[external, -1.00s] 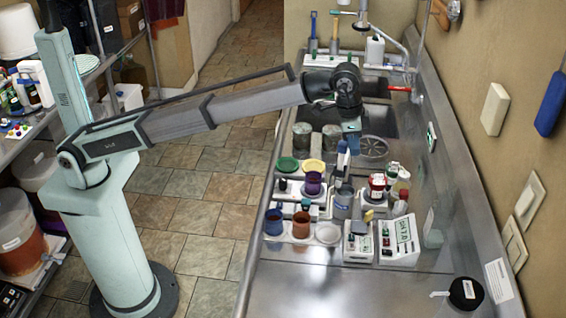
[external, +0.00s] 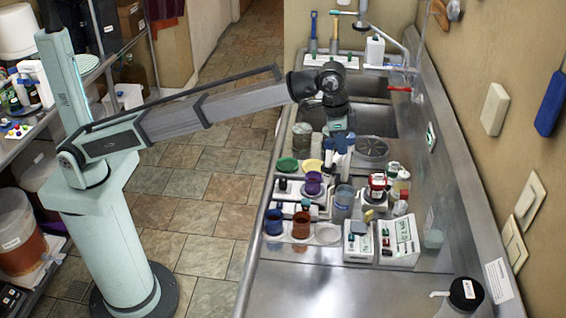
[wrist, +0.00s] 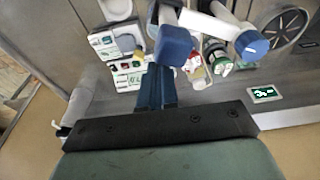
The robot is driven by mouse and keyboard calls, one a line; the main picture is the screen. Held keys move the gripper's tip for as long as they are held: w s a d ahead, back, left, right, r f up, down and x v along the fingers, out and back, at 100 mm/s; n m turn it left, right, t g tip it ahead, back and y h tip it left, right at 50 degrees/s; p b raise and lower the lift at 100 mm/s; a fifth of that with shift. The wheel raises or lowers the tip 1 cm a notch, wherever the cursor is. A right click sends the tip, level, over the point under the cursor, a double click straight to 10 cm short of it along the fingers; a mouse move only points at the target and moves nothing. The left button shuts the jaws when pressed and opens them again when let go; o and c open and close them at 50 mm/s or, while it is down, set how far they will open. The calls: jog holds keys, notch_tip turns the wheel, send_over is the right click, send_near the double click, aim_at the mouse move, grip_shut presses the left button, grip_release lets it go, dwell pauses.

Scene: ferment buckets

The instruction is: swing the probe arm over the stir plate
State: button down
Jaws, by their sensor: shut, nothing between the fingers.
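A pale jointed arm with blue ends, which looks like the probe arm (wrist: 173,46), stands in the wrist view just beyond my fingertips. In the external view its blue parts (external: 341,145) are directly below my gripper (external: 338,128). My gripper (wrist: 156,88) is shut and empty, pointing down at the counter. I cannot tell whether the fingers touch the blue end. Two white boxes with panels stand at the front of the group: a left one (external: 357,246) and a right one with a display (external: 402,243). I cannot tell surely which is the stir plate.
Coloured cups, including an orange-brown one (external: 301,226) and a purple one (external: 313,185), crowd the left. A red-topped jar (external: 377,184) and small bottles stand to the right. Behind are a round drain (external: 372,150) and sinks. A black-capped bottle (external: 465,296) stands in front; bare steel lies left of it.

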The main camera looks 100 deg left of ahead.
aim_at(330, 141)
dwell(0.3)
jog(key=shift+s+a, duration=0.25)
jog(key=shift+s, duration=0.55)
jog(key=shift+s+a, duration=0.25)
jog(key=shift+s, duration=0.55)
